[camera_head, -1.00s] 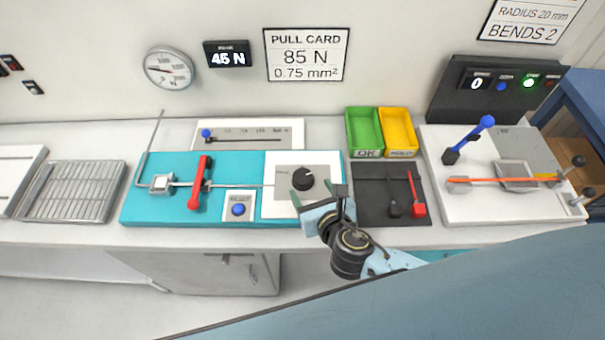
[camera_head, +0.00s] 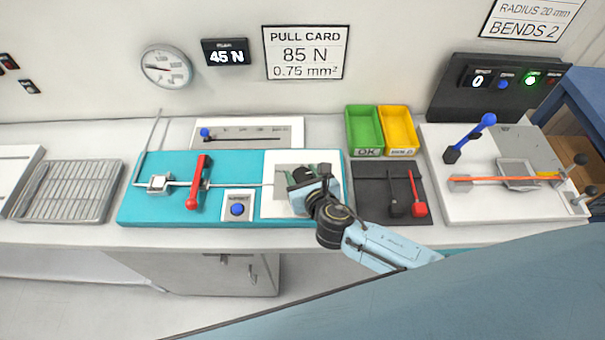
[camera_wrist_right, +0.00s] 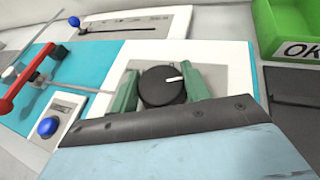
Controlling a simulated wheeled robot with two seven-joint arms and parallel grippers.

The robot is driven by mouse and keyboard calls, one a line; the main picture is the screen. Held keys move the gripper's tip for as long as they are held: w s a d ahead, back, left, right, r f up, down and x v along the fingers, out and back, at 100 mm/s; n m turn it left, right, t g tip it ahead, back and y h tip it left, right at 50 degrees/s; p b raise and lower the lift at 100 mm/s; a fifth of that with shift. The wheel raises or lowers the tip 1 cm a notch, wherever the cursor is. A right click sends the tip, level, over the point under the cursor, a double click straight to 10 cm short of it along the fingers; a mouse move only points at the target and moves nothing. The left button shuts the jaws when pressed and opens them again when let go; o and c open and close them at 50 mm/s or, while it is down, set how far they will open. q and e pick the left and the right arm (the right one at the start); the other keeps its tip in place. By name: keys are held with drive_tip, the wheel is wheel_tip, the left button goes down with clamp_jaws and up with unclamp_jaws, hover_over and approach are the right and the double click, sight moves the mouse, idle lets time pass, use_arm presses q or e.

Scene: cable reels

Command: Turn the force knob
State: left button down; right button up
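The black force knob (camera_wrist_right: 162,86) with a white pointer mark sits on a white plate (camera_wrist_right: 230,65) in the right wrist view. The two green fingers of my right gripper (camera_wrist_right: 160,90) stand one on each side of the knob. The gripper is open around it; a small gap seems to show on the right side, and contact is unclear on the left. In the head view my right gripper (camera_head: 307,178) covers most of the knob. My left gripper is not in view. The display (camera_head: 226,52) reads 45 N, and the pull card (camera_head: 304,53) reads 85 N.
A red lever (camera_head: 197,182) and a blue button (camera_head: 237,209) are left of the knob on the teal board (camera_head: 220,165). Green (camera_head: 364,130) and yellow (camera_head: 399,130) bins stand behind right. A dark mat (camera_head: 372,180) with a black and a red tool lies right.

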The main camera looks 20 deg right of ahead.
drive_tip(key=c, duration=0.4)
drive_tip(key=shift+m+h, duration=0.4)
drive_tip(key=shift+h, duration=0.1)
drive_tip(key=m+h, duration=0.2)
drive_tip(key=h, duration=0.1)
drive_tip(key=shift+a+m, duration=0.1)
drive_tip(key=shift+m, duration=0.3)
drive_tip(key=m+g+h, duration=0.2)
drive_tip(key=m+h, duration=0.1)
drive_tip(key=h, duration=0.1)
drive_tip(key=shift+m, duration=0.3)
drive_tip(key=m+g+h, duration=0.2)
drive_tip(key=shift+m+b, duration=0.3)
drive_tip(key=shift+b, duration=0.1)
drive_tip(key=shift+m+g+h+b, duration=1.05)
drive_tip(key=shift+m+g+h, duration=0.6)
drive_tip(key=shift+m, duration=0.25)
drive_tip(key=shift+g, duration=0.25)
